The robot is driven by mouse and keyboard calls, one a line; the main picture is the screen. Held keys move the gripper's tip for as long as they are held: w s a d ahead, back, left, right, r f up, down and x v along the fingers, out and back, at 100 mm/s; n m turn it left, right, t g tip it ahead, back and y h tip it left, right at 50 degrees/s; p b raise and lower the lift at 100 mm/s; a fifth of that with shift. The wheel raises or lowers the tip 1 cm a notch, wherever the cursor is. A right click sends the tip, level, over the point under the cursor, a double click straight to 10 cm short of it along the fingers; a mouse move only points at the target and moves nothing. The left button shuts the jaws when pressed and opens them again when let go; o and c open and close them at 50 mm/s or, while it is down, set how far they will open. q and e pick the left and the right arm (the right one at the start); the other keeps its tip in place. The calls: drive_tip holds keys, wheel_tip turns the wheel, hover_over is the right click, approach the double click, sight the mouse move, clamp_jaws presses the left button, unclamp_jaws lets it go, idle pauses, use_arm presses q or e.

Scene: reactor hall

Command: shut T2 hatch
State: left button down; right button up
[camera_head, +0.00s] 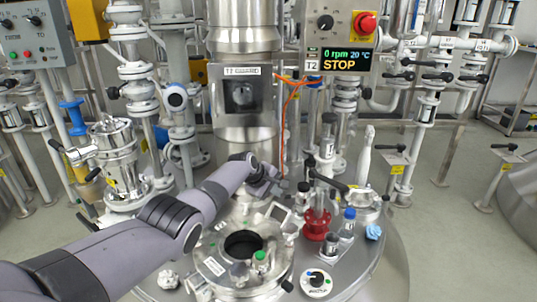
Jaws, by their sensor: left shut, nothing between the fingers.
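The T2 hatch is on the round steel vessel top. Its metal ring (215,268) surrounds a dark round opening, so the hatch stands open. A shiny metal piece (274,213) rises behind the opening, by my left gripper; I cannot tell whether it is the raised lid. My left arm reaches in from the lower left, passing over the left side of the vessel top. My left gripper (283,188) is shut and empty, behind and to the right of the opening; its fingertips are small and partly unclear. My right gripper is not in view.
A red fitting (316,222), a blue-capped bottle (347,224) and a round dial plate (316,283) crowd the right of the vessel top. Above hangs the T2 panel (340,60) reading 0 rpm, STOP. Pipework stands behind.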

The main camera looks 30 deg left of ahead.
use_arm(q)
wheel_tip(320, 180, up, 11)
drive_tip(key=s+p, duration=0.2)
drive_tip(key=p, duration=0.5)
drive_tip(key=shift+a+f, duration=0.15)
drive_tip(key=shift+a, duration=0.1)
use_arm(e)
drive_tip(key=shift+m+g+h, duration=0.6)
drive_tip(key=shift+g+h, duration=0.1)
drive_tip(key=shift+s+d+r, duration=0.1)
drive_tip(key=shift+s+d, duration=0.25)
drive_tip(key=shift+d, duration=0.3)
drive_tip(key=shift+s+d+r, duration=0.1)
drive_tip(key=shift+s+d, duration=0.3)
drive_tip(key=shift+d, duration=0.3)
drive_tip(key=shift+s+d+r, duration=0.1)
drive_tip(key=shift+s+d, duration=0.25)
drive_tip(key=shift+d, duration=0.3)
use_arm(q)
drive_tip(key=shift+s, duration=0.1)
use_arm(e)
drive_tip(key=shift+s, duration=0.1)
